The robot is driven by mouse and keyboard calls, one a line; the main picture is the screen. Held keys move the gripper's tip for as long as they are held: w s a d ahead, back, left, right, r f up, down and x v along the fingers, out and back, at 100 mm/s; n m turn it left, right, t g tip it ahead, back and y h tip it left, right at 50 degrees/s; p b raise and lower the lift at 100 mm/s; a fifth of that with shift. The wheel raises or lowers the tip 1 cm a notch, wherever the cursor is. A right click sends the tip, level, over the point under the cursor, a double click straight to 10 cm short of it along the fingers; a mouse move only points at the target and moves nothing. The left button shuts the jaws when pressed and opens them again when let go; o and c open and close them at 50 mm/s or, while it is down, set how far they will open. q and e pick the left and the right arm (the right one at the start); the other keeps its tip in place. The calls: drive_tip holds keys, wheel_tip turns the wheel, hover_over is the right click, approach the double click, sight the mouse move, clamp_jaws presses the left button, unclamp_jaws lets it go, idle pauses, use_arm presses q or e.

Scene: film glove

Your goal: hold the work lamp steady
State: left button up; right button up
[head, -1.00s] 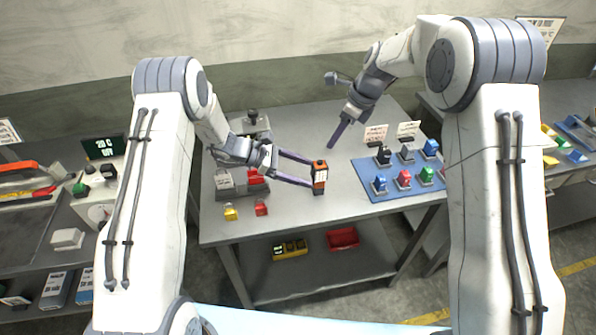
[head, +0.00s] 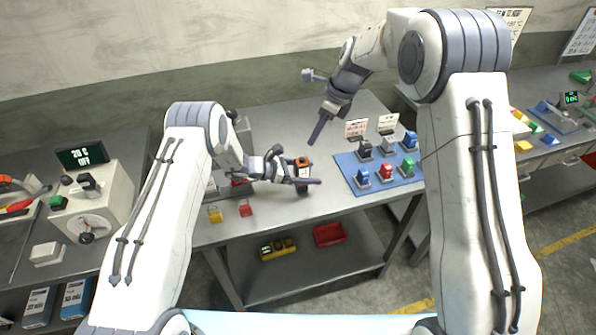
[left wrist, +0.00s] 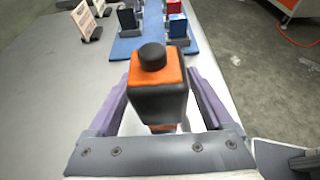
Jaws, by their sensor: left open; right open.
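The work lamp (head: 303,171) is a small upright block, orange on top with a dark body and a pale label, standing on the grey table. In the left wrist view the lamp (left wrist: 157,92) shows its black top knob and orange cap between my two purple fingers. My left gripper (head: 304,178) is open around the lamp, one finger on each side; whether either finger touches it I cannot tell. In the head view the near finger covers part of it. My right gripper (head: 319,130) is empty above the table, behind the lamp, seen nearly edge-on.
A blue mat (head: 377,176) with several coloured blocks lies right of the lamp, with small sign cards behind it. A yellow padlock-like piece (head: 215,215) and a red one (head: 246,208) sit at the front left edge. A red bin (head: 329,235) is on the lower shelf.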

use_arm(q)
drive_tip(key=shift+w+d+f, duration=0.1)
drive_tip(key=shift+d+f, duration=0.1)
drive_tip(key=shift+d, duration=0.1)
clamp_jaws()
use_arm(e)
drive_tip(key=shift+c, duration=0.3)
clamp_jaws()
idle(0.6)
idle(0.7)
